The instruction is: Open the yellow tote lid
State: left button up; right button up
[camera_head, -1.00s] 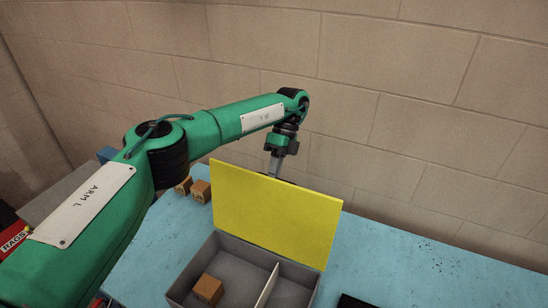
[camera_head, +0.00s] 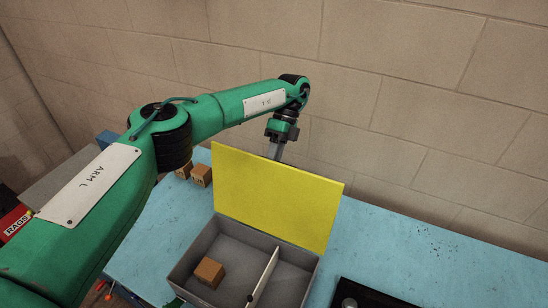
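The yellow lid (camera_head: 276,197) stands raised, close to upright, along the back edge of the grey tote (camera_head: 194,250). The tote is open at the top; a divider (camera_head: 264,276) splits it, and a brown box (camera_head: 209,272) lies in its left compartment. My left gripper (camera_head: 276,154) points down just behind the lid's top edge. Its fingertips are hidden by the lid, so I cannot see whether it is open or shut, or whether it touches the lid. My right gripper is not in view.
Two small brown boxes (camera_head: 201,176) sit on the blue table (camera_head: 400,247) left of the lid. A black tray (camera_head: 368,295) with a round metal part is at the bottom right. A block wall (camera_head: 430,90) stands close behind the table.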

pick_arm(q)
notch_tip(320, 180, up, 20)
dwell(0.9)
jog(key=shift+f, duration=0.15)
